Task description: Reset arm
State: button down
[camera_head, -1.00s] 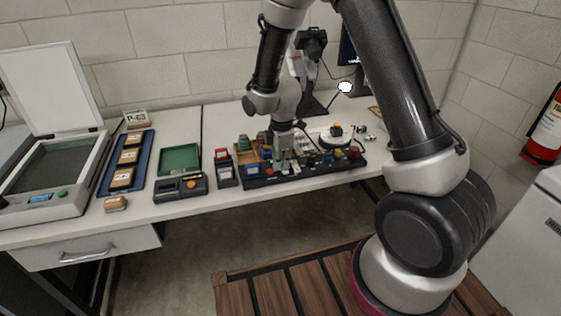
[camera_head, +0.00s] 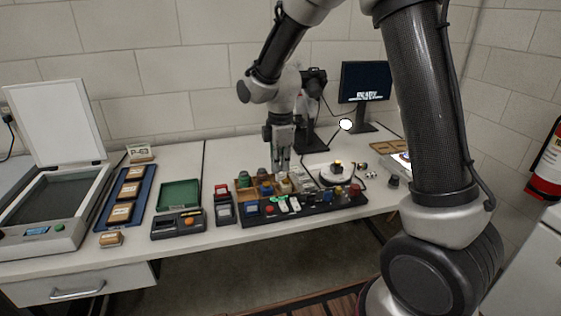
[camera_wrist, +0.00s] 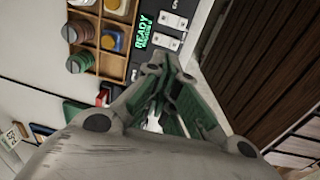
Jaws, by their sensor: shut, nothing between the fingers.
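My gripper (camera_head: 282,165) is shut and empty. In the head view it points down above the back of the black tray (camera_head: 320,210) and the wooden compartment box. In the wrist view my gripper's fingers (camera_wrist: 165,68) come together over the bench edge, near a green READY display (camera_wrist: 143,32) and white pieces (camera_wrist: 170,30). My arm is raised and bent over the right part of the bench. The exact gap between fingertips and the things below cannot be told.
The wooden box (camera_head: 243,193) holds jars. A round white device (camera_head: 338,174), monitor (camera_head: 365,82) and camera stand (camera_head: 309,138) stand close to my arm. Left are a green tray (camera_head: 179,195), a blue tray (camera_head: 107,213) and an open scanner (camera_head: 55,195). The wall lies behind.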

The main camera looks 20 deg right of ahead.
jog(key=shift+r, duration=0.55)
jog(key=s+d+r+m+t, duration=0.1)
jog(key=s+d+r+m, duration=0.4)
jog(key=s, duration=0.3)
jog(key=s+d+r+m+t, duration=0.1)
jog(key=s+d+r+m, duration=0.4)
jog(key=s, duration=0.4)
jog(key=s+d+r+m+t, duration=0.1)
jog(key=s+d+r+m, duration=0.5)
jog(key=s+d+m, duration=0.1)
jog(key=shift+s+m+t, duration=0.4)
jog(key=shift+s+m, duration=0.1)
jog(key=shift+s, duration=0.6)
